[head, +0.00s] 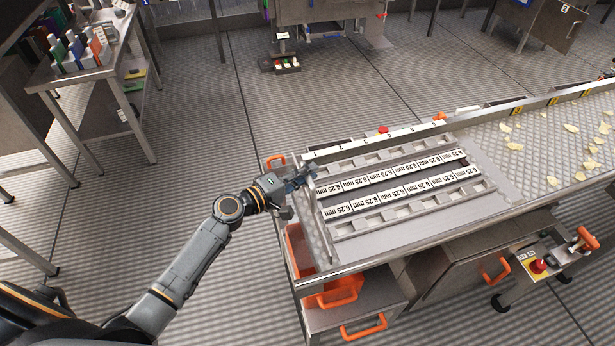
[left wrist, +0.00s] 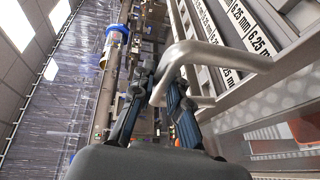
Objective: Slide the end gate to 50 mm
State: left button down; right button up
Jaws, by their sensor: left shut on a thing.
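The end gate (head: 318,228) is a thin upright metal plate across the left end of the metal conveyor bed. Its bent grey bar handle (left wrist: 200,52) shows large in the left wrist view. My left gripper (head: 303,180) reaches in from the left to the gate's outer side. In the left wrist view my left gripper (left wrist: 165,95) has its fingers closed around the handle's near part. The fingers hide part of the handle. A white numbered strip (head: 375,140) runs along the bed's far side. My right gripper is not in view.
Two rows of white "6.25 mm" labels (head: 385,177) lie in the bed right of the gate. Chips (head: 515,147) lie on the perforated bed farther right. Orange-handled drawers (head: 360,312) are below.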

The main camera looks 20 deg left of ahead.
pick_arm(q)
jog(key=shift+w+r, duration=0.15)
jog(key=shift+r, duration=0.25)
jog(key=c, duration=1.3)
grip_release()
jog(key=shift+f, duration=0.15)
jog(key=v, duration=1.2)
jog(key=shift+a, duration=0.1)
